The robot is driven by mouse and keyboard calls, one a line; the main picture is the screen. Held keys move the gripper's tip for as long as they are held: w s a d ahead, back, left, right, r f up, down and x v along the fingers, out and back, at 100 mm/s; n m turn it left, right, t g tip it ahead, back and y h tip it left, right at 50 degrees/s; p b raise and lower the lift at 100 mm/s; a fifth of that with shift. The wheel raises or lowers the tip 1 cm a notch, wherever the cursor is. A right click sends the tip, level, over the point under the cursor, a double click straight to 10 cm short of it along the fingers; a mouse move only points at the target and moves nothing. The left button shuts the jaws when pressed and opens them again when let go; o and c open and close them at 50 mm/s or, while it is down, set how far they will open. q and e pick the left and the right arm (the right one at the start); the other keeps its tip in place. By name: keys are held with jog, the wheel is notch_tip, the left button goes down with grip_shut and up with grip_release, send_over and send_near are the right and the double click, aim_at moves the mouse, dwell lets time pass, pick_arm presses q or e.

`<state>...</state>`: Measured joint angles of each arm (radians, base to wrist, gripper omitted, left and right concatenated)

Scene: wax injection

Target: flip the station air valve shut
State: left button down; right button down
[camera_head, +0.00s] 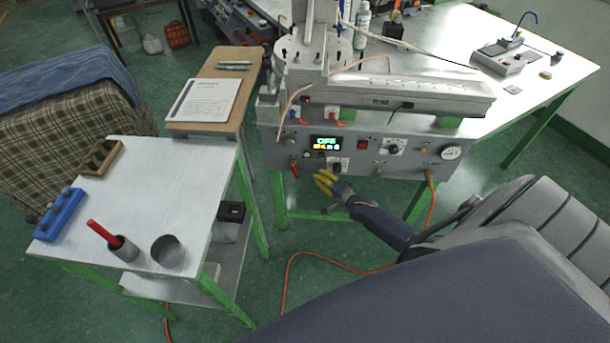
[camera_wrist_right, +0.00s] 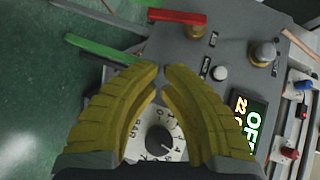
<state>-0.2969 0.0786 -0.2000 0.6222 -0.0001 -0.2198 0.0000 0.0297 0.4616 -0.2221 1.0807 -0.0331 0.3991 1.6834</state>
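The station air valve is a red lever on a brass body. In the head view its lever (camera_head: 294,170) hangs at the lower left of the grey station panel (camera_head: 285,157). In the right wrist view the red lever (camera_wrist_right: 178,17) lies across the top, beyond the fingertips and apart from them. My right gripper (camera_head: 320,183) has yellow fingers and is just right of the lever, in front of the panel's lower edge. In the wrist view its fingertips (camera_wrist_right: 161,70) nearly meet, with nothing between them. My left gripper is not in view.
A dial knob (camera_wrist_right: 158,140) shows between the fingers, beside a display (camera_wrist_right: 250,125) reading OFF. A pressure gauge (camera_head: 452,152) is at the panel's right. An orange hose (camera_head: 432,205) hangs below. A white side table (camera_head: 200,200) stands left, with open floor between.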

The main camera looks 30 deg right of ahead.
aim_at(295, 171)
jog(key=w, duration=0.1)
jog(key=w+a, duration=0.1)
jog(key=w, duration=0.1)
jog(key=w+a+f, duration=0.1)
jog(key=shift+w+a+f, duration=0.1)
jog(key=shift+w+a, duration=0.05)
jog(key=shift+a, duration=0.05)
jog(key=shift+w+a+f, duration=0.2)
jog(key=shift+w+a, duration=0.25)
jog(key=shift+a, duration=0.05)
